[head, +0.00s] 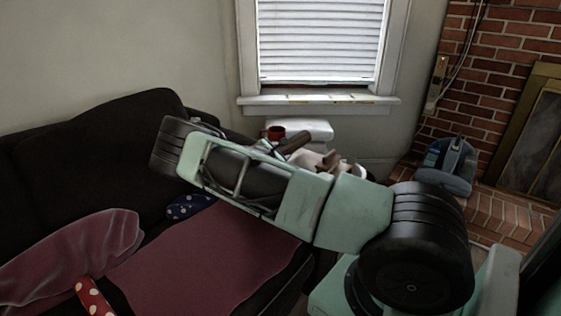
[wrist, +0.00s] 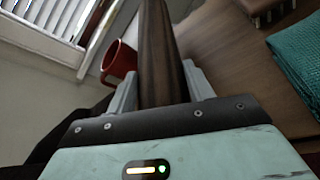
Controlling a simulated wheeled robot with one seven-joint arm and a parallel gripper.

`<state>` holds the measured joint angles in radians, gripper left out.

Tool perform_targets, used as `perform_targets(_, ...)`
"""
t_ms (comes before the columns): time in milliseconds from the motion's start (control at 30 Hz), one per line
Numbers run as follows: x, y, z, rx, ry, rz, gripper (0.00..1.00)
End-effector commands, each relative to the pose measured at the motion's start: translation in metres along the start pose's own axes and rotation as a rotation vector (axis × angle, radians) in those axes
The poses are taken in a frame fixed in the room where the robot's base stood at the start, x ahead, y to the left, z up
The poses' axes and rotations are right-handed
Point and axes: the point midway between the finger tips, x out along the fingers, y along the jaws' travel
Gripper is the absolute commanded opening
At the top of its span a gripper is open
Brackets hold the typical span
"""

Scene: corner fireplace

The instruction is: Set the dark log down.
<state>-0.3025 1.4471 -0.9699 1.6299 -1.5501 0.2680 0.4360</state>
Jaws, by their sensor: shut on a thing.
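The dark log (wrist: 156,45) is a long dark brown piece in the wrist view, pointing away from my gripper (wrist: 160,90). The two grey fingers lie on either side of it and are shut on it. Its near end is hidden at the gripper's base, and its far end runs out of the top of the picture.
The red mug (wrist: 119,62) is close left of the log. A brown wooden surface (wrist: 225,45) lies to the right, with a teal cloth (wrist: 298,55). A dark sofa (head: 90,140), a white stand (head: 308,129) under the window and a brick fireplace (head: 500,50) surround my arm.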

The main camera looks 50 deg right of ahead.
Motion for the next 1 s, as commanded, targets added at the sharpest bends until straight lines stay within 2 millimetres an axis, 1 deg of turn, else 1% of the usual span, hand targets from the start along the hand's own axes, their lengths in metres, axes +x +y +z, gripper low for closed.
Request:
perform_targets(233, 0.011, -0.015, -0.024, -0.001, -0.002, 0.001, 0.14)
perform_targets(667, 0.013, -0.018, -0.030, 0.001, -0.002, 0.001, 0.14)
perform_targets(700, 0.012, -0.019, -0.031, 0.000, 0.000, 0.000, 0.63)
perform_targets(733, 0.012, -0.019, -0.030, 0.000, 0.000, 0.000, 0.71)
perform_targets(767, 0.012, -0.019, -0.030, 0.000, 0.000, 0.000, 0.74)
perform_targets(1000, 0.012, -0.019, -0.030, 0.000, 0.000, 0.000, 0.74)
